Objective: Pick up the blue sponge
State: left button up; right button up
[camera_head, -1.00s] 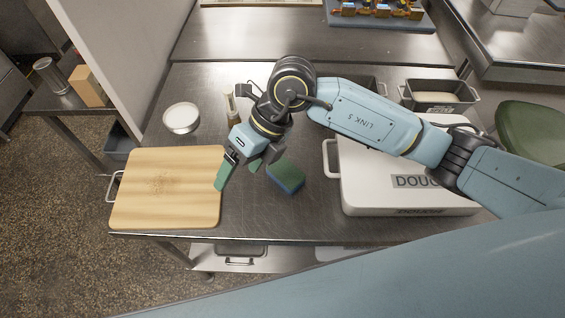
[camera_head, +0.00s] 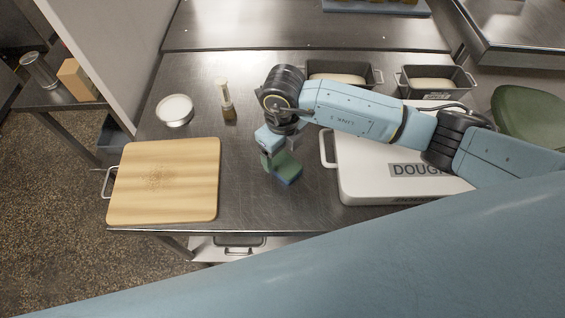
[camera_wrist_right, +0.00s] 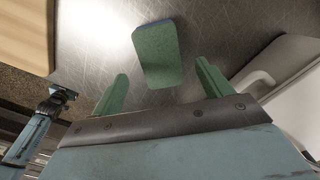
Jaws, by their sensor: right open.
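The blue sponge (camera_head: 288,177) with a green top lies on the steel table. In the head view my right gripper (camera_head: 279,164) hangs over it and partly hides it. In the right wrist view the sponge's green face (camera_wrist_right: 158,54) lies beyond the two green fingers of my right gripper (camera_wrist_right: 162,90). The fingers are apart, with nothing between them. The sponge sits roughly centred ahead of the gap. My left gripper does not show in the head view.
A wooden board (camera_head: 165,182) lies left of the sponge, and a white dough box (camera_head: 385,178) stands close on its right.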

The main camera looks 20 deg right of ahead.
aim_at(283, 162)
notch_tip(283, 162, down, 5)
jog(key=shift+r, duration=0.2)
jog(key=shift+c, duration=0.2)
jog(key=c, duration=1.1)
jog(key=shift+r, duration=0.15)
notch_tip(283, 162, up, 10)
jog(key=shift+f, duration=0.1)
